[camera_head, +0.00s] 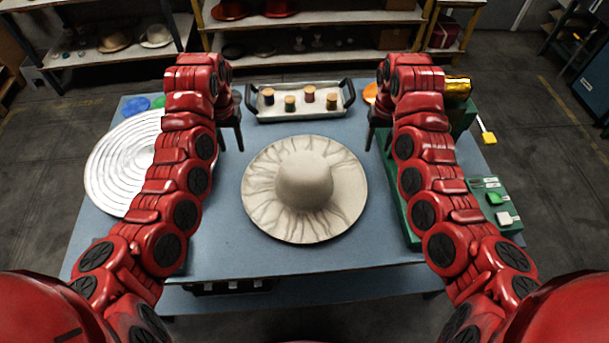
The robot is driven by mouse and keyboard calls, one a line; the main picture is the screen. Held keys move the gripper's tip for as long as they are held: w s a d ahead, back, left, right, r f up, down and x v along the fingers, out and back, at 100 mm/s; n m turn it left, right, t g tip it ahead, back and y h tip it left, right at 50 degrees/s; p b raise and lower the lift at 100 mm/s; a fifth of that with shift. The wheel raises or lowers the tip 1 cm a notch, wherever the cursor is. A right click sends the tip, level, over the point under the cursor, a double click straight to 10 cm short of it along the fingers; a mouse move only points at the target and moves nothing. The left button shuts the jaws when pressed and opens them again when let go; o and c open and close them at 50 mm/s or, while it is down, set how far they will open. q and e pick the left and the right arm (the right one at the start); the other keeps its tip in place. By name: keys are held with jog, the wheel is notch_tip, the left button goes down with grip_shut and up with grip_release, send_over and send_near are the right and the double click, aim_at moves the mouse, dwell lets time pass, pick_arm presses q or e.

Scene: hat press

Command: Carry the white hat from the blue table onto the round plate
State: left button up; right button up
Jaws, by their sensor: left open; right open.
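The white hat (304,188) lies brim down in the middle of the blue table (290,258), crown up, with a wide wrinkled brim. The round plate (112,160), white with concentric rings, is at the left of the table, partly hidden behind my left arm. My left gripper (230,138) is open and empty, behind and left of the hat, apart from it. My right gripper (379,139) is open and empty, behind and right of the hat, also apart from it.
A metal tray (322,115) with black handles holds several small spools behind the hat. A green case (411,240) lies right of the hat, partly under my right arm. Blue and green discs (136,105) sit behind the plate.

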pick_arm(q)
send_over(243, 182)
notch_tip(243, 182, down, 4)
notch_tip(243, 182, down, 14)
jog(key=shift+r, duration=0.2)
pick_arm(e)
notch_tip(243, 182, down, 18)
jog(key=shift+r, duration=0.2)
pick_arm(q)
grip_shut()
pick_arm(e)
grip_shut()
